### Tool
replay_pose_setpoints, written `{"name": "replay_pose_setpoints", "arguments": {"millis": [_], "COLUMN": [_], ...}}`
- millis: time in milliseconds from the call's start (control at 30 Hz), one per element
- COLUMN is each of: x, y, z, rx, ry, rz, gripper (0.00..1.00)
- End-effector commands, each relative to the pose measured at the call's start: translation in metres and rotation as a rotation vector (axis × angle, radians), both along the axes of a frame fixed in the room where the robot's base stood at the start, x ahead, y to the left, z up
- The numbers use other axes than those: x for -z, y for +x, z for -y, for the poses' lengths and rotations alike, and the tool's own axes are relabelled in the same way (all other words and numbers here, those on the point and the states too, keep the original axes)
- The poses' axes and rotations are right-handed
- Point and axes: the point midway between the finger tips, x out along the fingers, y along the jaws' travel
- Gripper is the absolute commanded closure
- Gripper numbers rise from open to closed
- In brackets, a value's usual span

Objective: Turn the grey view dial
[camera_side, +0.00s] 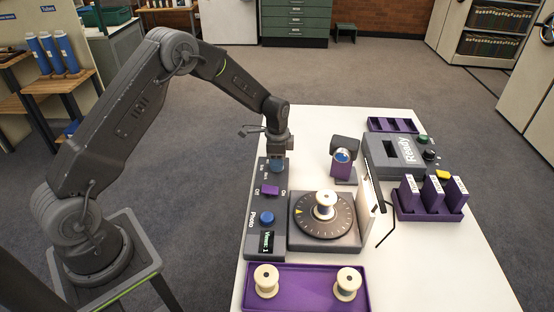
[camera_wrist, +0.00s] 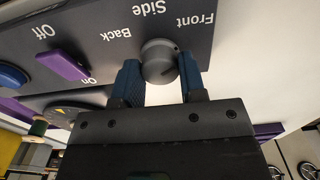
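The grey view dial (camera_wrist: 158,62) is a round knob on a dark panel, with the words Front, Side and Back printed around it. My gripper (camera_wrist: 160,72) has its two blue fingers on either side of the dial, and they appear to press against it with no clear gap. A small mark shows near the dial's edge on the Front side. In the side view, my gripper (camera_side: 277,165) points down at the far end of the control panel (camera_side: 259,232) and hides the dial there.
The panel also carries a purple On/Off switch (camera_side: 270,190), a blue button (camera_side: 267,217) and a small screen (camera_side: 267,244). A turntable (camera_side: 312,228) with a spool stands close to its right. A purple tray (camera_side: 310,290) with two spools lies in front. A camera (camera_side: 343,155) stands beyond the turntable.

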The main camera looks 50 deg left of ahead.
Motion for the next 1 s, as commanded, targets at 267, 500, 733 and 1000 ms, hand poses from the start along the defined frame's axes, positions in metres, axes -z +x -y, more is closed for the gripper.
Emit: {"name": "replay_pose_setpoints", "arguments": {"millis": [267,500,733,1000], "x": [-0.0003,-0.0004,-0.0004,-0.0005], "y": [0.0,0.0,0.0,0.0], "z": [0.0,0.0,0.0,0.0], "rx": [0.0,-0.026,-0.139,-0.375], "ry": [0.0,0.0,0.0,0.001], "rz": [0.0,0.0,0.0,-0.001], "gripper": [0.86,0.86,0.86,0.86]}}
